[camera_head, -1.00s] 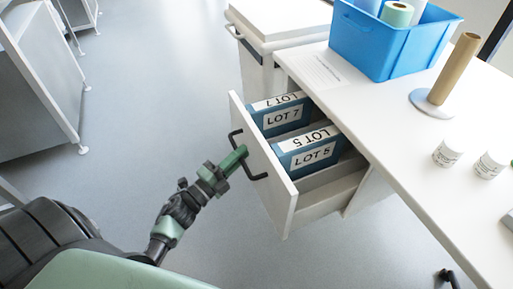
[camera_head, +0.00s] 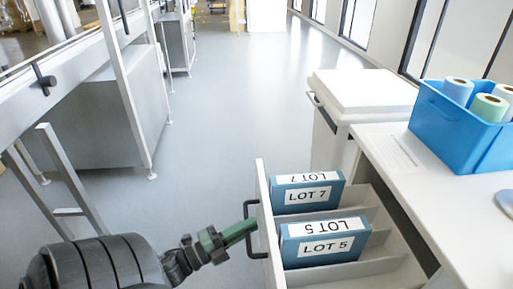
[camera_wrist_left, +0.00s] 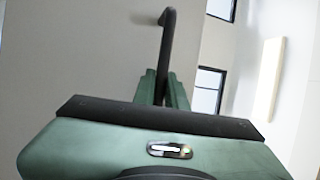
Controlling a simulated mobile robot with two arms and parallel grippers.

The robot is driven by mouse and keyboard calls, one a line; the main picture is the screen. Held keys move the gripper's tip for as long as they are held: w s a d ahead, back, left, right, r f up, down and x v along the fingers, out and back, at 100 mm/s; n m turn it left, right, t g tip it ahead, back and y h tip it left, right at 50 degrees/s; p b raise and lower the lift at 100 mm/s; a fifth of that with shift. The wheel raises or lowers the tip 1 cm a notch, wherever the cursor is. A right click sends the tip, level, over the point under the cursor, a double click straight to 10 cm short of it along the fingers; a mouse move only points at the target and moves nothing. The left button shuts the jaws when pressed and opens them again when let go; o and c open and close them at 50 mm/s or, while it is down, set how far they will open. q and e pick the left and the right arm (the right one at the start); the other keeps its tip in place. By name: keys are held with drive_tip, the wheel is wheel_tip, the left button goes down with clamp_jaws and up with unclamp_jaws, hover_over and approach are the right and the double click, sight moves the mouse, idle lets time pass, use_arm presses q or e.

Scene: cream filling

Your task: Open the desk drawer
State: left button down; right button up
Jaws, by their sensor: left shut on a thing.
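The desk drawer (camera_head: 263,205) is pulled well out of the white desk (camera_head: 440,195). Its inside shows dividers and two blue boxes, labelled LOT 7 (camera_head: 305,194) and LOT 5 (camera_head: 325,243). A black bar handle (camera_head: 251,230) is on the drawer front. My left gripper (camera_head: 246,230) is at this handle from the left. In the left wrist view the green fingers (camera_wrist_left: 162,90) are shut around the black handle (camera_wrist_left: 167,40). My right gripper is not in view.
A blue bin (camera_head: 455,130) with rolls stands on the desk. A white cart (camera_head: 335,130) is behind the drawer. A grey cabinet (camera_head: 115,120) and metal frame stand at the left. The floor (camera_head: 225,120) between is clear.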

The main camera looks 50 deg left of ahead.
use_arm(q)
drive_tip(key=shift+s+a+f, duration=0.1)
drive_tip(key=shift+s, duration=0.1)
drive_tip(key=c, duration=1.5)
unclamp_jaws()
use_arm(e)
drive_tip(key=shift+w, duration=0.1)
use_arm(q)
drive_tip(key=shift+o, duration=0.2)
drive_tip(key=v, duration=0.7)
drive_tip(key=shift+s+a, duration=0.15)
drive_tip(key=shift+s, duration=0.25)
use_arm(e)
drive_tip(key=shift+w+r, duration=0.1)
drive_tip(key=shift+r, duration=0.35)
